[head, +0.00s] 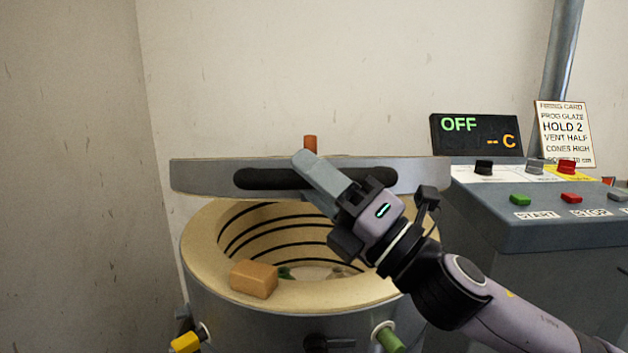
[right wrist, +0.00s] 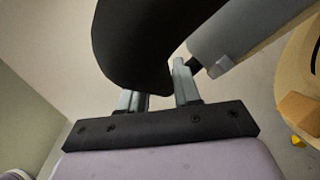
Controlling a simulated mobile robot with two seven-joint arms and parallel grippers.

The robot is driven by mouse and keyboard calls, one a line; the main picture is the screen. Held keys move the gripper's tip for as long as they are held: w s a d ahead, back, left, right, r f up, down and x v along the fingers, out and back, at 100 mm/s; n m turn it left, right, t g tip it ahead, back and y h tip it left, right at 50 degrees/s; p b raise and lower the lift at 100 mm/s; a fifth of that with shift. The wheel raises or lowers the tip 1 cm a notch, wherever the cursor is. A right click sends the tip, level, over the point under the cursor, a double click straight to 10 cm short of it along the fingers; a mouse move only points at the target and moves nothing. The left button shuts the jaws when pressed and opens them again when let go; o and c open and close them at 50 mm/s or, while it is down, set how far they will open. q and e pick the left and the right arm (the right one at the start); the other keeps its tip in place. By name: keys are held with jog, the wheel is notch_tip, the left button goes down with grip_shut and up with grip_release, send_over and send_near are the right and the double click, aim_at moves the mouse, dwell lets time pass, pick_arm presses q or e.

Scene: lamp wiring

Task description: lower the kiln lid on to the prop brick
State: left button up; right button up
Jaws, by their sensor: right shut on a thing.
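The grey kiln lid (head: 204,177) is raised above the back of the round kiln's cream rim (head: 210,232) and shows nearly edge-on. A black handle (head: 262,179) runs along its front edge. My right gripper (head: 318,178) is shut on this handle; in the right wrist view the black handle (right wrist: 150,40) lies between the two fingers. The orange-tan prop brick (head: 253,279) lies on the front left of the rim, apart from the lid. The brick also shows in the right wrist view (right wrist: 300,114). My left gripper is out of view.
The kiln's inside shows dark coils and small items at the bottom. A yellow plug (head: 186,342) and a green plug (head: 389,340) stick out low in front. A control box (head: 560,235) with buttons stands right, with a display (head: 476,135) reading OFF and a firing card (head: 563,133).

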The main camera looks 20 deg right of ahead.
pick_arm(q)
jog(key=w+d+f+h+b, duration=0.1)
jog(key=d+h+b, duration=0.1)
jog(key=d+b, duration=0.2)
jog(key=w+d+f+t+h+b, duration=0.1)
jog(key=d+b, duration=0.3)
jog(key=b, duration=0.6)
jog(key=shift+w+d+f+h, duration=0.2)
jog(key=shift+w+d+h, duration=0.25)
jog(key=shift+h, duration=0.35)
pick_arm(e)
notch_tip(320, 180, down, 14)
jog(key=s+n+y, duration=0.2)
jog(key=n, duration=0.1)
jog(key=shift+s+a, duration=0.25)
jog(key=shift+a, duration=0.15)
jog(key=o, duration=0.9)
jog(key=shift+o, duration=0.2)
